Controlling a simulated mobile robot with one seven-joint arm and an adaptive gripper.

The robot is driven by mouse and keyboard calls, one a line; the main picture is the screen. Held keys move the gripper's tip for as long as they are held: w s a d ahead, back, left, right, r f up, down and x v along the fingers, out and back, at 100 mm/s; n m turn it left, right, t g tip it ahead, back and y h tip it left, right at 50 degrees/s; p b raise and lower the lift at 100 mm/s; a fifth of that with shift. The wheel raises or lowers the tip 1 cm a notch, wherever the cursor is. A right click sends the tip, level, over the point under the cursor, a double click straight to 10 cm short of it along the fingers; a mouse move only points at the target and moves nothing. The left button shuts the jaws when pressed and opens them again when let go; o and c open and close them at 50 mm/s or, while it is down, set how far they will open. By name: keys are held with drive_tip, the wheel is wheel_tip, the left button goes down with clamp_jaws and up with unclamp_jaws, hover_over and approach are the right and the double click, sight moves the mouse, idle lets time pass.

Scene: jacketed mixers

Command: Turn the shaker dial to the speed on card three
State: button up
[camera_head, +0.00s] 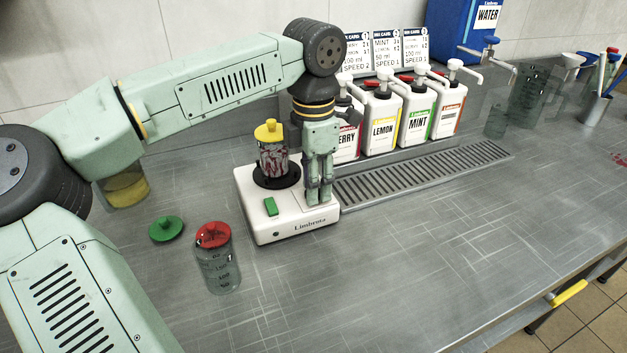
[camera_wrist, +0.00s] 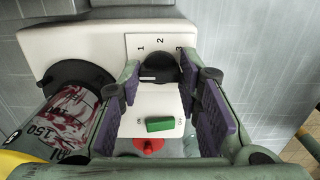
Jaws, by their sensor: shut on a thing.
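The white shaker (camera_head: 290,228) stands on the steel counter, with a green rocker switch (camera_head: 270,206) on its top. Its black dial (camera_wrist: 160,66) shows in the wrist view beside printed numbers 1, 2 and 3; a short white mark lies on its left side. My gripper (camera_head: 319,197) points down over the shaker's right part; in the wrist view its purple-padded fingers (camera_wrist: 160,80) are shut on the dial from both sides. In the head view the fingers hide the dial. Card three (camera_head: 416,46) is the rightmost upright card; its speed digit is too small to read surely.
A yellow-lidded jar (camera_head: 272,160) with red and white contents sits on the shaker's black holder. Pump bottles (camera_head: 382,122) stand behind, beside a drip grate (camera_head: 420,172). The counter's right front is clear.

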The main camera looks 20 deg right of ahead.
drive_tip(key=shift+m, duration=0.4)
drive_tip(key=m, duration=0.3)
drive_tip(key=shift+m, duration=0.4)
drive_tip(key=shift+m+p, duration=0.3)
drive_tip(key=shift+m, duration=1.8)
drive_tip(key=o, duration=1.1)
drive_tip(key=shift+o, duration=0.2)
wheel_tip(320, 180, up, 12)
